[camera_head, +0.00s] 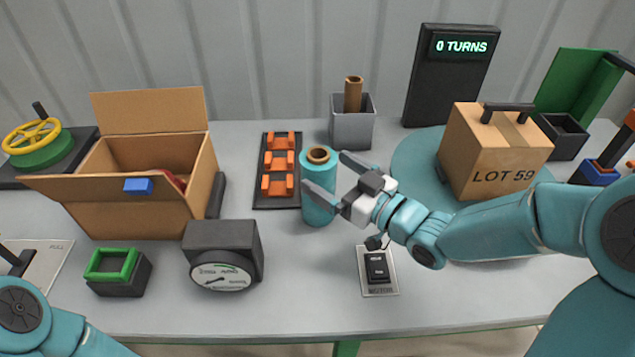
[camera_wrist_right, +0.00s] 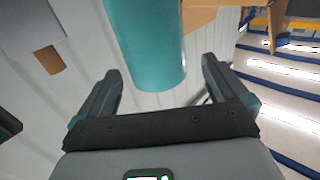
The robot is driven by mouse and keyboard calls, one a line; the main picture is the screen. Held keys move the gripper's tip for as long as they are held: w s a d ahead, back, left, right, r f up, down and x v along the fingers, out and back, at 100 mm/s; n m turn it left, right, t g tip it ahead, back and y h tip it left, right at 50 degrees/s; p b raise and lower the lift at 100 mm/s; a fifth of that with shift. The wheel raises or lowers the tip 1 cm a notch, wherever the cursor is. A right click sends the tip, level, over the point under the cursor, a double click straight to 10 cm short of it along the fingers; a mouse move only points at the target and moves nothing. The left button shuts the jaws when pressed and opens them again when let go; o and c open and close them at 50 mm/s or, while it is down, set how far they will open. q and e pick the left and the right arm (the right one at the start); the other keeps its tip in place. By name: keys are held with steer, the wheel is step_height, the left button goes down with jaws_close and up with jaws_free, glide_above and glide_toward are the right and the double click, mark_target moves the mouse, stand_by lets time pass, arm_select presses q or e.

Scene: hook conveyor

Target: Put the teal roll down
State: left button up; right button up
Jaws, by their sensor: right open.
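The teal roll (camera_head: 318,208) stands upright on the grey table, just right of a black rack with orange holders (camera_head: 277,186). Its brown core shows at the top. My right gripper (camera_head: 324,171) is open, one finger in front of the roll and the other behind it on the right. In the right wrist view the teal roll (camera_wrist_right: 148,45) shows between and beyond the spread fingers of the right gripper (camera_wrist_right: 160,70), with a gap on each side. My left gripper is out of view; only part of its arm shows at the bottom left.
A grey bin (camera_head: 352,130) with a brown roll stands behind. An open cardboard box (camera_head: 120,215), a dial gauge (camera_head: 222,255) and a green-rimmed black box (camera_head: 120,285) are left. A switch plate (camera_head: 378,285) is in front; a LOT 59 carton (camera_head: 490,160) sits right on a turntable (camera_head: 415,160).

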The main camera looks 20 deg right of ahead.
mark_target(305, 153)
steer(key=x, duration=0.1)
steer(key=p+x, duration=0.1)
steer(key=x, duration=0.3)
steer(key=shift+w+r+p, duration=0.2)
steer(key=shift+r+p, duration=0.1)
steer(key=shift+w+a, duration=0.1)
steer(key=shift+w, duration=0.3)
steer(key=shift+s, duration=0.15)
steer(key=shift+c, duration=0.7)
steer(key=c, duration=1.5)
jaws_close()
steer(key=shift+r, duration=0.1)
